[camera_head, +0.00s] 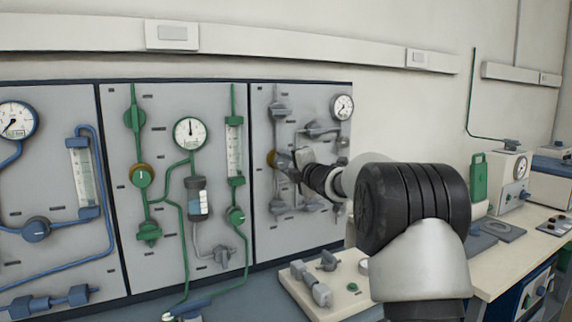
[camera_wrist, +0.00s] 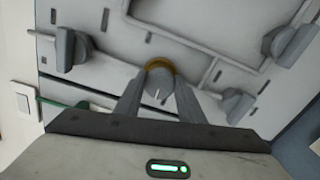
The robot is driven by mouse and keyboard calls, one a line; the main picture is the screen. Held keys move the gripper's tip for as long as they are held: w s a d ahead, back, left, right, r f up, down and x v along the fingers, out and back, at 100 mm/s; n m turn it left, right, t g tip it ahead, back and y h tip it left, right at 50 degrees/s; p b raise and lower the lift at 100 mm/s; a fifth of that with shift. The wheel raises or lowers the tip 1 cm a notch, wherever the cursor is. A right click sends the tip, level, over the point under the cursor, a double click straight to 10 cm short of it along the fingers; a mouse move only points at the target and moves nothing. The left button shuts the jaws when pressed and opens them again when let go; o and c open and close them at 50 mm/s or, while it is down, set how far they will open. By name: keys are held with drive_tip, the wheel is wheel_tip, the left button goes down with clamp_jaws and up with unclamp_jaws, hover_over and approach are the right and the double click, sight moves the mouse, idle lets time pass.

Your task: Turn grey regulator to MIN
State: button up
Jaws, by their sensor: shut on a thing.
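The grey regulator (camera_wrist: 159,84) is a round grey knob with a brass-coloured ring behind it, on the right grey panel. In the wrist view its white pointer mark shows near the lower edge of its face, tilted slightly. MIN or MAX lettering cannot be read. My gripper (camera_wrist: 158,98) has one finger on each side of the knob and is shut on it. In the head view my gripper (camera_head: 286,162) reaches the panel from the right; the brass ring shows just left of the fingers and the knob is mostly hidden.
Grey valve handles (camera_wrist: 68,48) stick out around the knob. A round gauge (camera_head: 343,107) sits at the panel's top right. The middle panel has a green regulator (camera_head: 142,175). A bench device with grey knobs (camera_head: 318,292) stands below my arm.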

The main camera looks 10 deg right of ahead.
idle(0.3)
drive_tip(key=o, duration=1)
drive_tip(key=shift+o, duration=0.2)
drive_tip(key=p+v, duration=0.1)
drive_tip(key=v, duration=1.6)
drive_tip(key=shift+s, duration=0.2)
drive_tip(key=shift+d+r, duration=0.1)
